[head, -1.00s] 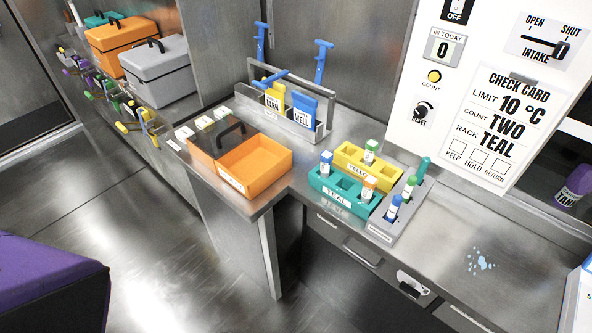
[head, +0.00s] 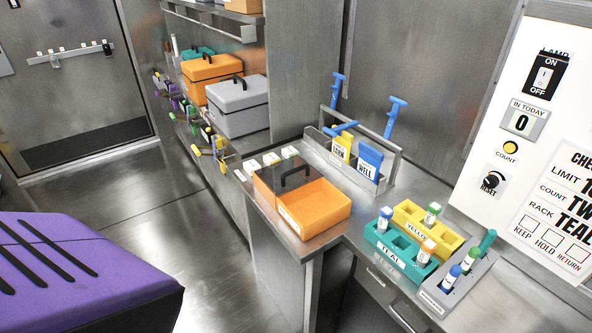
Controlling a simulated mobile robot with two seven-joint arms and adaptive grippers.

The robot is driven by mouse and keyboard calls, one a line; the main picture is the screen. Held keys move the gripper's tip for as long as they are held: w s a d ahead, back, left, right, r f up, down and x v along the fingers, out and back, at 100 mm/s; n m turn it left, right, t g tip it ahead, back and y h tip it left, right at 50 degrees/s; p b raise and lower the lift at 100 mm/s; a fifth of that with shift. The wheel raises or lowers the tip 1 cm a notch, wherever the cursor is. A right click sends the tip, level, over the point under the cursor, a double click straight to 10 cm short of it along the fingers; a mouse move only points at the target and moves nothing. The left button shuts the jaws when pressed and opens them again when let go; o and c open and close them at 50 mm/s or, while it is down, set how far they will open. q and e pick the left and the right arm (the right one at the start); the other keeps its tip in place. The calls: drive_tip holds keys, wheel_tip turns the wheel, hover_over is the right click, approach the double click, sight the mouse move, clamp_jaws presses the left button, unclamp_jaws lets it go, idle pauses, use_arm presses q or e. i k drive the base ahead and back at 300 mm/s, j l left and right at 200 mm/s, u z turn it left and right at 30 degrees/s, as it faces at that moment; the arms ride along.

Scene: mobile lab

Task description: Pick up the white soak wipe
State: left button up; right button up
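I cannot clearly make out a white soak wipe. Small white items stand in a row on the steel bench behind the orange box: a near one (head: 252,167), a middle one (head: 270,159) and a far one (head: 290,152). They are too small to tell whether any is a wipe. Neither of my grippers is in view.
An orange box (head: 322,208) sits on the bench's corner. A teal rack (head: 381,246), a yellow rack (head: 445,239) and a grey rack (head: 432,296) hold capped tubes. A steel caddy (head: 318,146) stands behind.

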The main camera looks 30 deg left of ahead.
sight(250, 165)
drive_tip(key=u, duration=1.4)
drive_tip(key=z, duration=1.95)
drive_tip(key=u, duration=1.9)
